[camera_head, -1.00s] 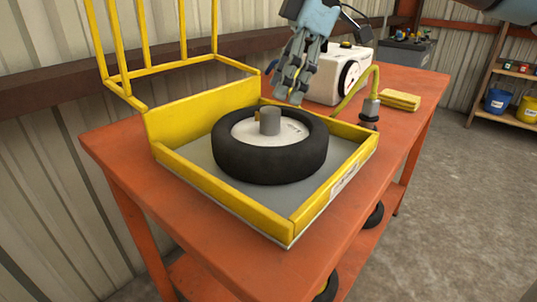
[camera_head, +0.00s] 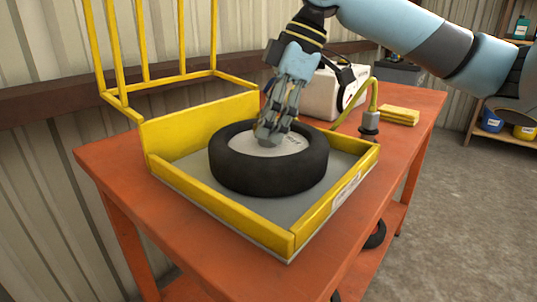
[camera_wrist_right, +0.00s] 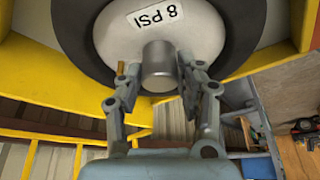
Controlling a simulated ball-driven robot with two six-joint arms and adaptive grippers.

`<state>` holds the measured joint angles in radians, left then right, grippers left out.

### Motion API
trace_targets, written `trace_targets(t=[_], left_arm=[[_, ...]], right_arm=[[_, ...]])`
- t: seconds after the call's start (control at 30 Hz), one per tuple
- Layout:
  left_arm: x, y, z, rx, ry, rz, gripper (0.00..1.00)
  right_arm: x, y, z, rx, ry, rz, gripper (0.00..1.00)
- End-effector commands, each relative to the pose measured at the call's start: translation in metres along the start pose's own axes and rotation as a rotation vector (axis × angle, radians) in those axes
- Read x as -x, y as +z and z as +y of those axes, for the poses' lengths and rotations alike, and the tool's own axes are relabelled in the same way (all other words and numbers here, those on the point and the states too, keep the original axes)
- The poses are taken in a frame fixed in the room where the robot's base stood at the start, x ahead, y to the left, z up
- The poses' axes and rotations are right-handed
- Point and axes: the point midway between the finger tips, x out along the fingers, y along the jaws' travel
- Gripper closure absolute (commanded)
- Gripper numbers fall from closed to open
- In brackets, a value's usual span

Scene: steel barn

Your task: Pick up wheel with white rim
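The wheel with white rim (camera_head: 240,170) lies flat in the yellow-walled grey tray (camera_head: 196,204) on the orange table; its black tyre surrounds the white rim. In the right wrist view the white rim (camera_wrist_right: 195,25) bears an "8 PSI" label, and a grey cylindrical hub (camera_wrist_right: 159,66) stands at its centre. My right gripper (camera_head: 269,136) is over the wheel's centre, fingers pointing down, hiding the hub in the head view. In the right wrist view its fingers (camera_wrist_right: 158,82) are apart on either side of the hub; contact is unclear. My left gripper is not in view.
A yellow barred guard (camera_head: 150,80) rises at the tray's back left. Behind the wheel are a white machine (camera_head: 320,95) with a yellow hose and fitting (camera_head: 369,122), and a yellow folded cloth (camera_head: 398,116). A shelf with buckets (camera_head: 491,120) stands far right.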

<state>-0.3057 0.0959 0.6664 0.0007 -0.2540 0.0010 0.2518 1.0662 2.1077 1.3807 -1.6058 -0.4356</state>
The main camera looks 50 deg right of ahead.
Motion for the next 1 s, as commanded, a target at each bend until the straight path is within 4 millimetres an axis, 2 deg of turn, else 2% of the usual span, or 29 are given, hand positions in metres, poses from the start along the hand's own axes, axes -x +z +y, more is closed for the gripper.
trace_targets(t=[0.03, 0.2, 0.27, 0.6, 0.73, 0.87, 1.0], left_arm=[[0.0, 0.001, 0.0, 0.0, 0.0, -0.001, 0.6], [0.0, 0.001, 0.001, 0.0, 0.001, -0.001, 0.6], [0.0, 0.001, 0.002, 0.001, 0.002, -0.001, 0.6], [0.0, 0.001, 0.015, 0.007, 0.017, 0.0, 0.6], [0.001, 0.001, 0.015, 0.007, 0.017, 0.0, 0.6], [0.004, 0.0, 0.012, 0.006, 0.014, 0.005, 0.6], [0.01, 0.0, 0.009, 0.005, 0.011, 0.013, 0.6]], right_arm=[[0.0, 0.0, 0.0, 0.0, 0.0, 0.0, 0.72], [0.0, 0.0, 0.0, 0.0, 0.0, 0.0, 0.94], [0.0, 0.0, 0.0, 0.0, 0.0, 0.0, 1.0], [0.0, -0.001, 0.0, 0.001, 0.0, 0.002, 1.0], [0.002, -0.001, 0.0, 0.001, 0.001, 0.002, 1.0], [0.01, -0.005, 0.0, 0.002, 0.002, 0.003, 1.0], [0.027, -0.012, 0.001, 0.004, 0.004, 0.004, 1.0]])
